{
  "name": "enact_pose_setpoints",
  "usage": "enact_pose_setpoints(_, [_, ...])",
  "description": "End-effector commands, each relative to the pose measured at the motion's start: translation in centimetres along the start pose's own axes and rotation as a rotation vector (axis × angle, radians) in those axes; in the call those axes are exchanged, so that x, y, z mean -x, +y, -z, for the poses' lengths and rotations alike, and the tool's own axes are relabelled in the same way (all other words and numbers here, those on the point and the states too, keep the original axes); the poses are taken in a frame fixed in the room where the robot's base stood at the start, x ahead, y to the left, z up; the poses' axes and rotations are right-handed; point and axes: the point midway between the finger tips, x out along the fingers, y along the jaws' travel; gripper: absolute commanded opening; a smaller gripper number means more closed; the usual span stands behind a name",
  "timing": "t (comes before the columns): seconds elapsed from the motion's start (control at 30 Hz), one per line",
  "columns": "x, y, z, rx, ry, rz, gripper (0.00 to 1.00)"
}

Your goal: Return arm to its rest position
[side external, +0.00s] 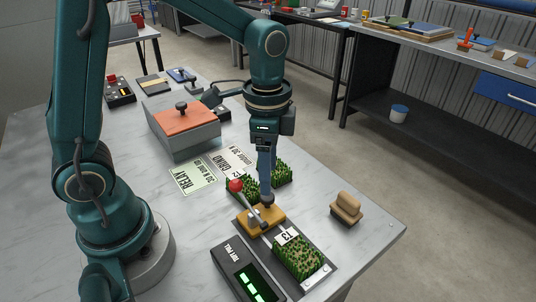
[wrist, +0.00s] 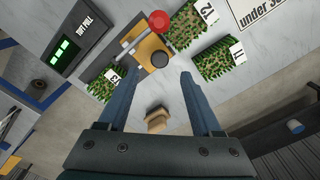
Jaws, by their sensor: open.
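My gripper (side external: 265,188) is open and points down over the turf-pull device. In the wrist view its two fingers (wrist: 133,80) stand wide apart with nothing between them. In the side view the fingertips overlap the dark round knob (side external: 268,201) of the yellow clamp plate (side external: 248,222); I cannot tell whether they touch it. Turf piece T3 (side external: 300,260) lies on the device's grey plate. Turf pieces T1 (wrist: 215,60) and T2 (wrist: 185,28) lie beside it on the table.
A red-balled lever (side external: 236,186) rises beside the clamp. The turf-pull readout (side external: 247,272) shows green bars. A wooden block (side external: 346,208) lies right of the device. An orange-lidded grey box (side external: 183,128) and printed cards (side external: 193,177) lie behind. The table's right edge is close.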

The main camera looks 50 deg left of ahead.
Motion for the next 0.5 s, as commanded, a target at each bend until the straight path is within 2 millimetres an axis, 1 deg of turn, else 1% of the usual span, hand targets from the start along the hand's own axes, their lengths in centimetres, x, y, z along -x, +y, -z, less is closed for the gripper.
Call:
enact_pose_setpoints(0.07, [1.1,-0.3,0.1,0.004,0.03,0.028,0.66])
enact_pose_setpoints(0.17, [3.0,-0.2,-0.2,0.01,0.081,0.073,0.66])
enact_pose_setpoints(0.3, [5.9,0.7,-1.5,0.083,0.167,0.145,0.66])
enact_pose_setpoints(0.4, [7.4,1.5,-2.7,0.167,0.23,0.186,0.66])
enact_pose_setpoints(0.5, [8.3,2.5,-4.0,0.267,0.294,0.217,0.66])
